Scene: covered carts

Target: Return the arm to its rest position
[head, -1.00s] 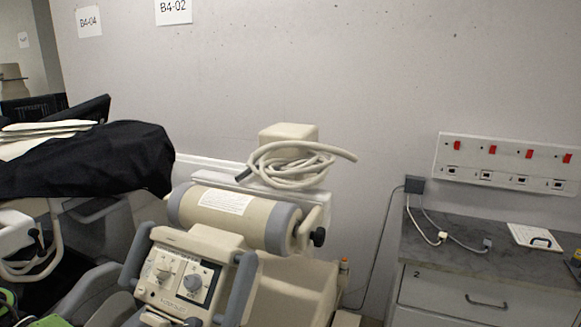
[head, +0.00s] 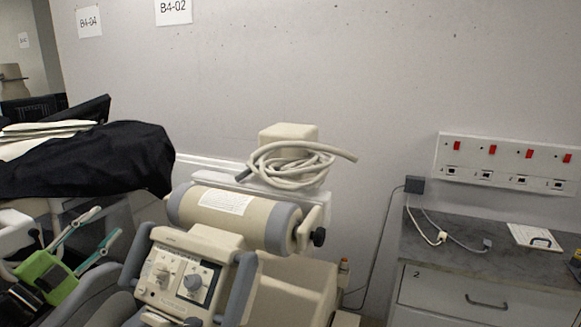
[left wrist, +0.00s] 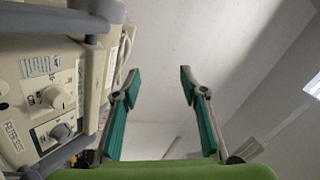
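My left gripper (head: 110,219) is green with two teal-padded fingers. It shows at the lower left of the head view, beside the beige machine (head: 222,215) and in front of the cart with a black cover (head: 90,165). In the left wrist view the same gripper (left wrist: 160,75) has its fingers well apart with nothing between them. The machine's knob panel (left wrist: 48,95) fills the left of that view, beside the fingers. My right gripper is in neither view.
A coiled pale cable (head: 290,165) lies on top of the machine. At the right, a grey counter (head: 470,250) with a drawer stands below a panel of red switches (head: 510,162).

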